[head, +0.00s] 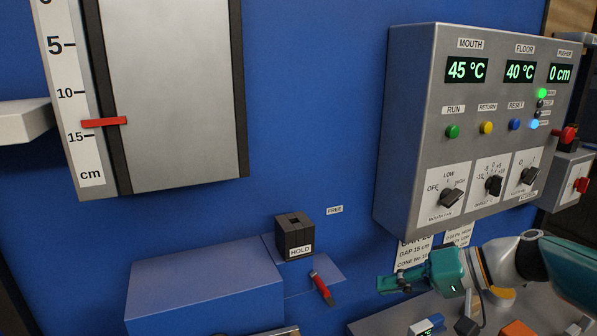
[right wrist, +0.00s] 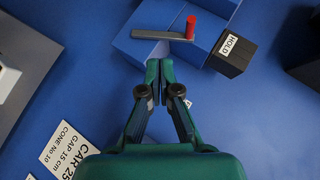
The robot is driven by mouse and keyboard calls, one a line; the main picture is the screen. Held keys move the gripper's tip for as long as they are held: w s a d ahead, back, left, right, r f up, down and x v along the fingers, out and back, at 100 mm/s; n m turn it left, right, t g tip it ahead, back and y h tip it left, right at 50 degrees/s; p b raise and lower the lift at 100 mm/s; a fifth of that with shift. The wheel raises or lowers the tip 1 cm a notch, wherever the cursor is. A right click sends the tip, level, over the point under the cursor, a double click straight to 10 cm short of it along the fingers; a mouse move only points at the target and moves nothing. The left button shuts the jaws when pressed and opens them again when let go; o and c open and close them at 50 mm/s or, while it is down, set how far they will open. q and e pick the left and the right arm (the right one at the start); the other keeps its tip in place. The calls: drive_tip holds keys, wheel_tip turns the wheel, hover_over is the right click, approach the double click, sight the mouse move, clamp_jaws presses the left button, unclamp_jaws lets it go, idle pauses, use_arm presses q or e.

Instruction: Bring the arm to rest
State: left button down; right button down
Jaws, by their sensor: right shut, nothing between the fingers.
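My right gripper (head: 388,284) is teal and comes in from the right in the head view, in front of the blue wall below the control box. Its fingers are shut with nothing between them, and the tips also show together in the right wrist view (right wrist: 159,68). In the right wrist view a lever with a red knob (right wrist: 190,27) on a grey bar lies just beyond the fingertips. In the head view the red-handled lever (head: 322,287) stands to the left of the gripper, apart from it. My left gripper is in neither view.
The control box (head: 405,120) reads 45 °C, 40 °C and 0 cm. A scale (head: 77,90) has a red pointer (head: 104,122). Small items, one orange (head: 516,329), lie below my right arm.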

drive_tip(key=s+a+f+m+g+h, duration=0.1)
drive_tip(key=s+a+f+g, duration=0.2)
drive_tip(key=f, duration=0.9)
drive_tip(key=s+a+f+g+h, duration=0.1)
drive_tip(key=s+a+f+g, duration=0.15)
drive_tip(key=f, duration=1.05)
drive_tip(key=s+f+h, duration=0.5)
drive_tip(key=s+f, duration=1.1)
drive_tip(key=f, duration=0.4)
drive_tip(key=shift+s+f+t+p, duration=0.3)
drive_tip(key=shift+f+t+p, duration=0.05)
drive_tip(key=shift+f+p, duration=0.1)
